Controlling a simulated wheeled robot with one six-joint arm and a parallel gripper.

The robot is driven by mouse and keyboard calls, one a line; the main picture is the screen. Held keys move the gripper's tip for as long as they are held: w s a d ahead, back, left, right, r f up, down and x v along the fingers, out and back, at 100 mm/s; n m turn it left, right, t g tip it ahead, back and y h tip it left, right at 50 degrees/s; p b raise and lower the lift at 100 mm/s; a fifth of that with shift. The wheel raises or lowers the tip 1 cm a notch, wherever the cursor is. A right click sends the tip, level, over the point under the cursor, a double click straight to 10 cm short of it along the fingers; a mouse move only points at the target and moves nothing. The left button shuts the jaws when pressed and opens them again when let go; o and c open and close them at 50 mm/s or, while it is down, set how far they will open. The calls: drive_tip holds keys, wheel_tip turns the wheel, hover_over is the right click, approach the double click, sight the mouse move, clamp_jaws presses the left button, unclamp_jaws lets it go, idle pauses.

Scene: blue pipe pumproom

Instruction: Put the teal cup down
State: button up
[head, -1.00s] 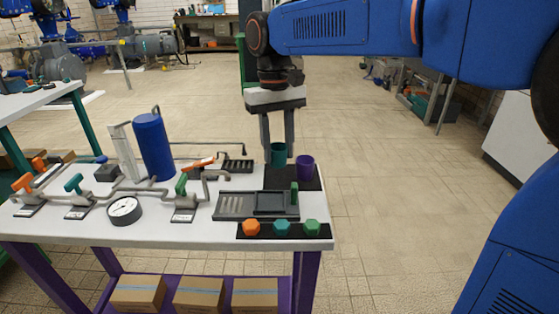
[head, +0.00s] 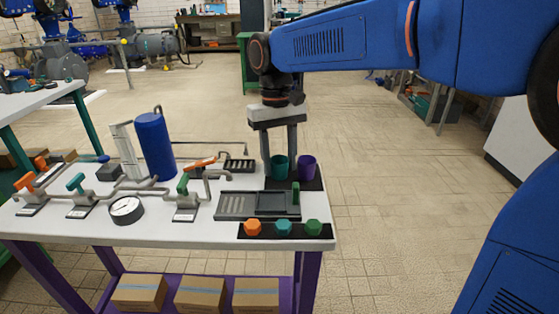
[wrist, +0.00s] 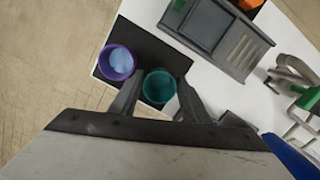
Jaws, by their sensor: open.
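The teal cup (head: 279,167) stands upright on a black mat (head: 313,184) at the right back of the white table. It also shows in the wrist view (wrist: 158,87), its opening facing the camera. My gripper (head: 279,174) is open around it, one finger on each side, and in the wrist view a small gap shows beside the cup. The purple cup (head: 306,166) stands just right of the teal cup on the same mat. In the wrist view the purple cup (wrist: 117,62) holds something light blue.
A grey tray (head: 236,205) with a green handle lies in front of the mat. Orange, teal and green knobs (head: 283,228) sit on a black strip at the front edge. Pipes with valves, a gauge (head: 126,209) and a blue cylinder (head: 155,146) fill the left side.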

drive_tip(key=shift+r, duration=0.1)
wheel_tip(320, 180, up, 12)
drive_tip(key=w, duration=0.1)
drive_tip(key=s+d+f+m+t, duration=0.1)
drive_tip(key=s+d+f, duration=0.15)
drive_tip(key=d, duration=0.25)
drive_tip(key=s+d+f+t+y, duration=0.1)
drive_tip(key=s+d+f, duration=0.15)
drive_tip(key=d, duration=0.35)
drive_tip(key=s+d+f+m+t, duration=0.1)
drive_tip(key=s+d, duration=0.2)
drive_tip(key=d, duration=0.2)
drive_tip(key=s+d+f+m+t, duration=0.2)
drive_tip(key=s+d+f+t, duration=0.1)
drive_tip(key=s+d+f, duration=0.8)
wheel_tip(320, 180, down, 4)
drive_tip(key=s, duration=0.2)
drive_tip(key=shift+s, duration=0.3)
